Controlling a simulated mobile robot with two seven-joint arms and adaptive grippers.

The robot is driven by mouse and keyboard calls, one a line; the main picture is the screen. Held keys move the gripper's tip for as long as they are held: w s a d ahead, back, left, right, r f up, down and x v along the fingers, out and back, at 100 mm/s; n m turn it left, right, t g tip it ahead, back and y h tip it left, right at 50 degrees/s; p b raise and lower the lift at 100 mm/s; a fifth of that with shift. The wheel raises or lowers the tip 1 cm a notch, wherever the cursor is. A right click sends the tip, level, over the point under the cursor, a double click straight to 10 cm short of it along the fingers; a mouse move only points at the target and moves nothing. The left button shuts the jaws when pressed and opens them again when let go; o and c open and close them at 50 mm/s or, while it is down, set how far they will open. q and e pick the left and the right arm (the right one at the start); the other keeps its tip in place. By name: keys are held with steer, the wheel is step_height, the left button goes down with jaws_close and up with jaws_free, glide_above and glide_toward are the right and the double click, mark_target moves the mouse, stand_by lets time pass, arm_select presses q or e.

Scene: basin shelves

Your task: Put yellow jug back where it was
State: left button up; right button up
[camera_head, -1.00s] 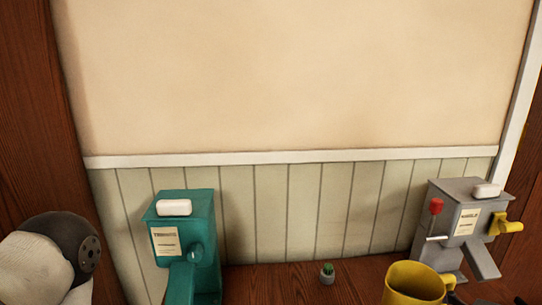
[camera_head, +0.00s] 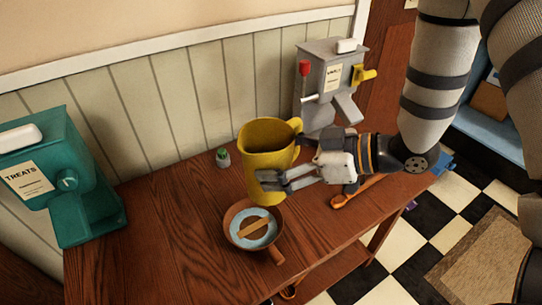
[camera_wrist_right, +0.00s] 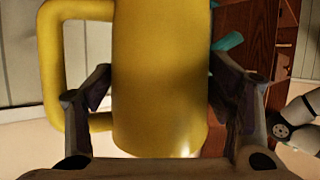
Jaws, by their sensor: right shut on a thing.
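The yellow jug (camera_head: 266,146) is upright in the head view, above or on the wooden table, with its handle towards the upper right. I cannot tell whether its base touches the table. My right gripper (camera_head: 268,182) is shut on the jug's side, low on its body. In the right wrist view the jug (camera_wrist_right: 160,75) fills the middle between the two fingers (camera_wrist_right: 160,105), its handle at the left. My left gripper is not in view; part of my other arm shows at the right of the wrist view.
On the wooden table (camera_head: 160,240), a brown pan (camera_head: 232,238) with a blue ring sits just in front of the jug. A small cactus (camera_head: 223,157) stands left of it. A grey dispenser (camera_head: 318,75) stands behind, and a teal treats dispenser (camera_head: 65,170) at left. An orange utensil (camera_head: 345,199) lies right.

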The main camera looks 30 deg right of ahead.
steer(key=w+d+m+h, duration=0.1)
steer(key=w+d+f+m+t+h, duration=0.1)
steer(key=d, duration=0.1)
steer(key=w+d+m+t+h+b, duration=0.1)
steer(key=d, duration=0.1)
steer(key=shift+w+f, duration=0.15)
steer(key=shift+w, duration=0.05)
steer(key=w+d+f+b, duration=0.1)
steer(key=w+d+f, duration=0.1)
steer(key=w+f, duration=0.2)
steer(key=w+d+f+b, duration=0.2)
steer(key=w+d+f, duration=0.1)
steer(key=w+f, duration=0.1)
steer(key=w+d+f+b, duration=0.2)
steer(key=w+f, duration=0.1)
steer(key=f, duration=0.2)
steer(key=shift+w+d, duration=0.2)
steer(key=shift+w, duration=0.2)
steer(key=shift+r, duration=0.2)
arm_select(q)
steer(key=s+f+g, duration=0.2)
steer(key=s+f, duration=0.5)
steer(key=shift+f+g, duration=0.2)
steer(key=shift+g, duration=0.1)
arm_select(e)
steer(key=shift+f, duration=0.1)
steer(key=o, duration=1.7)
steer(key=shift+f, duration=0.1)
